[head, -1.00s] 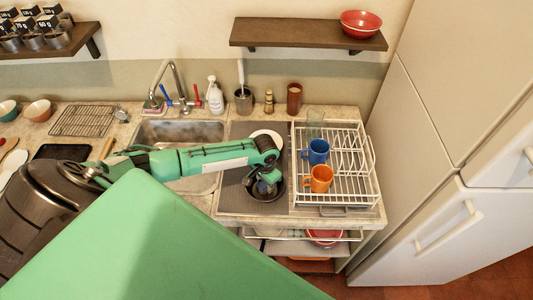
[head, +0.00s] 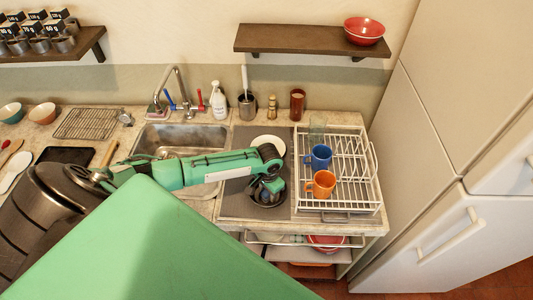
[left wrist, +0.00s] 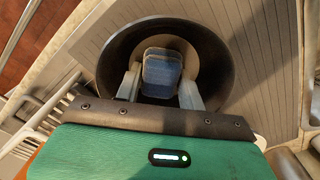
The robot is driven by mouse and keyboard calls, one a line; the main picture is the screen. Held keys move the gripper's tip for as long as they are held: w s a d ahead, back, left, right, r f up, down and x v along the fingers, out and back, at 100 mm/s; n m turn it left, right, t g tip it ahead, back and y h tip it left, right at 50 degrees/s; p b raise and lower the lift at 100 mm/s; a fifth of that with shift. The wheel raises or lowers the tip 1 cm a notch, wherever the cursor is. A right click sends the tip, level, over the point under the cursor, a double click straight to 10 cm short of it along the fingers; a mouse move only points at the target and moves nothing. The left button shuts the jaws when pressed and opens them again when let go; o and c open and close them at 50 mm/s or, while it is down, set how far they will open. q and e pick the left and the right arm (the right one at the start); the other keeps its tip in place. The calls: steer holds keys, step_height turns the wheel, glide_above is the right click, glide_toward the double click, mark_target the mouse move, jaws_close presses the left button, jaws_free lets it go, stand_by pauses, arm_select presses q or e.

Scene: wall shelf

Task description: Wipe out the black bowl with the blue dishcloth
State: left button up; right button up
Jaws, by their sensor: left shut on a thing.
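The black bowl (left wrist: 215,60) sits on the grey drying mat beside the sink; in the head view the bowl (head: 284,200) is partly hidden under my left gripper (head: 268,190). In the left wrist view my left gripper (left wrist: 161,88) points down into the bowl. Its two fingers are shut on the blue dishcloth (left wrist: 162,70), a folded blue pad that shows between them, inside the bowl. I cannot tell whether the cloth touches the bowl's bottom. My right gripper is not in view.
A white dish rack (head: 345,207) with a blue mug (head: 320,156) and an orange mug (head: 320,184) stands right of the bowl. A white plate (head: 270,142) lies behind it. The sink (head: 190,136) is to the left. A fridge (head: 450,220) stands at the right.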

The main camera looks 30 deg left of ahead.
arm_select(q)
steer(key=shift+w+d, duration=0.1)
steer(key=shift+w, duration=0.05)
steer(key=shift+w, duration=0.3)
steer(key=shift+w+a, duration=0.1)
steer(key=shift+a, duration=0.35)
steer(key=shift+a, duration=0.1)
steer(key=shift+s+d+r, duration=0.1)
steer(key=shift+s+r, duration=0.1)
steer(key=shift+r, duration=2.1)
steer(key=shift+s+d+r, duration=0.1)
steer(key=shift+s+r, duration=0.05)
steer(key=shift+r, duration=2.15)
